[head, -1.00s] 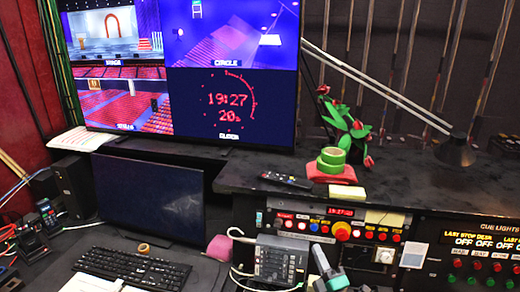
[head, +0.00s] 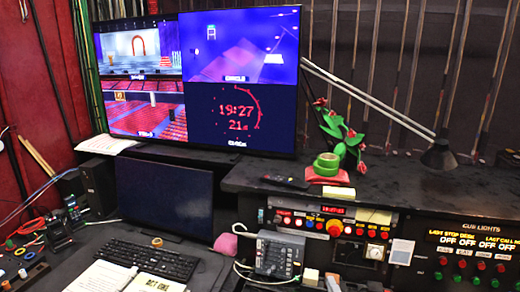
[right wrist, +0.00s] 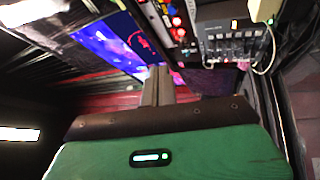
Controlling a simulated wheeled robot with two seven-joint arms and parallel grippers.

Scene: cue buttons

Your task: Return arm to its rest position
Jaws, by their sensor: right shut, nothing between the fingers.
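My right gripper (head: 334,284) barely shows at the bottom edge of the head view, in front of the desk's button panel. In the right wrist view the right gripper (right wrist: 158,85) has its grey fingers together, with nothing between them. The panel of lit buttons (head: 345,249) and the cue lights panel (head: 470,255) stand beyond it in the head view. In the right wrist view the lit buttons appear at the top, apart from the fingers. My left gripper is in neither view.
A grey mixer box (head: 278,254) with cables stands left of the right gripper. A keyboard (head: 150,263), an open booklet (head: 105,277) and a dark monitor (head: 163,198) are at left.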

